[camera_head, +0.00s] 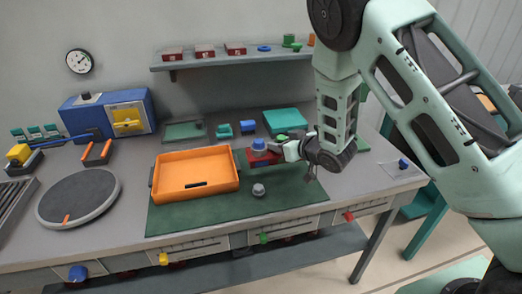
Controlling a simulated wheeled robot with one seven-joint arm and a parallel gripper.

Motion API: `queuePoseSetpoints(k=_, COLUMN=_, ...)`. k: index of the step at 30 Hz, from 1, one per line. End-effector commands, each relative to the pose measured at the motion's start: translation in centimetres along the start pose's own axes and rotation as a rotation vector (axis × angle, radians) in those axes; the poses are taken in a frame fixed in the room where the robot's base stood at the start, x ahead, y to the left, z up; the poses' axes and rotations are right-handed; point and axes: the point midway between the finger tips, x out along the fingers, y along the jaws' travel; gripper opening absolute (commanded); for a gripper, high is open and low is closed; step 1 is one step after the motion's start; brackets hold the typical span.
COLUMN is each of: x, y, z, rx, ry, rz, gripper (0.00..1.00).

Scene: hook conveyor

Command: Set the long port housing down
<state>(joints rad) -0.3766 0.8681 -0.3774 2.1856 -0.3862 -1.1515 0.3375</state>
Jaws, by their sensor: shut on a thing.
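My gripper (279,150) is at the end of the arm, above the right part of the green mat (180,220). It is shut on a dark red block with a blue round part on top, which I take to be the long port housing (262,158). The housing appears to be held above the mat, right of the orange tray (163,190). The fingertips are small and partly hidden, so the exact grip is unclear.
A grey knob-like part (258,190) stands on the mat below the housing. A dark round turntable (78,198) and a blue box (85,115) are at the left. Teal parts lie behind the tray. The mat's front strip is clear.

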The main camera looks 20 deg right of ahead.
Motion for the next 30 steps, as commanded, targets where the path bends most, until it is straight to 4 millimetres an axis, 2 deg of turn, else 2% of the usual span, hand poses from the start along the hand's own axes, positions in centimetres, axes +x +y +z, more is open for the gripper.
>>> queuePoseSetpoints(k=7, x=1.2, y=0.0, z=2.4, rx=-0.002, ry=0.007, rz=-0.001, gripper=0.0)
queuePoseSetpoints(k=16, x=1.8, y=0.0, z=3.7, rx=-0.002, ry=0.01, rz=0.0, gripper=0.0)
queuePoseSetpoints(k=24, x=2.8, y=0.0, z=6.2, rx=-0.002, ry=0.009, rz=-0.001, gripper=0.0)
queuePoseSetpoints(k=30, x=3.2, y=0.1, z=7.1, rx=-0.001, ry=0.01, rz=0.0, gripper=0.0)
